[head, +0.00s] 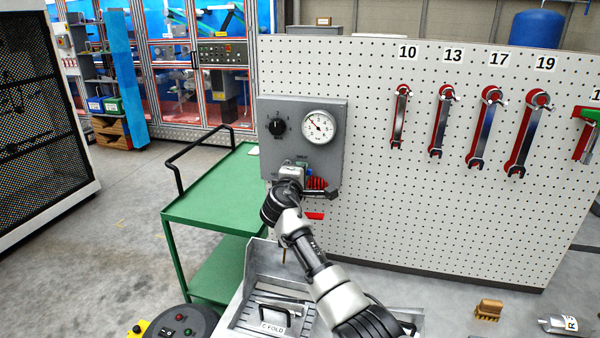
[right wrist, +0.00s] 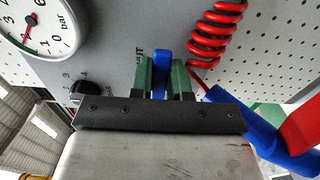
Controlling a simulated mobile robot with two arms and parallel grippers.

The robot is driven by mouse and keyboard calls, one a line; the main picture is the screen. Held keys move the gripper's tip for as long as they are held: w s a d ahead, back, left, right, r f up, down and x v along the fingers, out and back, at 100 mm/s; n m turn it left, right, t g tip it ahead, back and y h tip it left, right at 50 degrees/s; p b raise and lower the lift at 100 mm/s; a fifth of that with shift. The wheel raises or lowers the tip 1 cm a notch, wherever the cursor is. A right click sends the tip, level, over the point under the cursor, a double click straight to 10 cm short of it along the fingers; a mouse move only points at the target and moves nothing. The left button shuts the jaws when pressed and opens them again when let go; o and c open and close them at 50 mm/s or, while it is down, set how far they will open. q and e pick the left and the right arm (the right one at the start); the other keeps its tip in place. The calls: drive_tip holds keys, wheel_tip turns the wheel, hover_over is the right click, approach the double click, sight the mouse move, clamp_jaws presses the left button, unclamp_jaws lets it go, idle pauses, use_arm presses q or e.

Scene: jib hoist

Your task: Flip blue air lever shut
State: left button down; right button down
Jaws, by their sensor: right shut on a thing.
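The grey air panel (head: 342,150) is mounted on the pegboard and carries a black knob (head: 277,127) and a round pressure gauge (head: 319,127). My right gripper (head: 299,166) is at the lower part of this panel and hides most of the lever there. In the right wrist view, the blue lever (right wrist: 161,68) stands between the green fingers of my right gripper (right wrist: 163,80), which is shut on it. The gauge (right wrist: 33,25) also shows there, with its red needle off to one side. My left gripper is not in view.
A red coiled hose (head: 317,183) hangs beside my gripper; blue and red parts (right wrist: 255,125) lie close by in the wrist view. A green cart (head: 205,190) stands left. Wrenches (head: 440,120) hang on the pegboard right. A grey tray (head: 245,318) is below my arm.

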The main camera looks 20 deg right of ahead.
drive_tip(key=shift+d+r, duration=0.1)
drive_tip(key=c, duration=1.1)
unclamp_jaws()
drive_tip(key=shift+d, duration=0.1)
drive_tip(key=b+v, duration=0.3)
drive_tip(key=v, duration=0.7)
drive_tip(key=shift+s+a, duration=0.25)
drive_tip(key=shift+a, duration=0.05)
drive_tip(key=shift+f, duration=0.2)
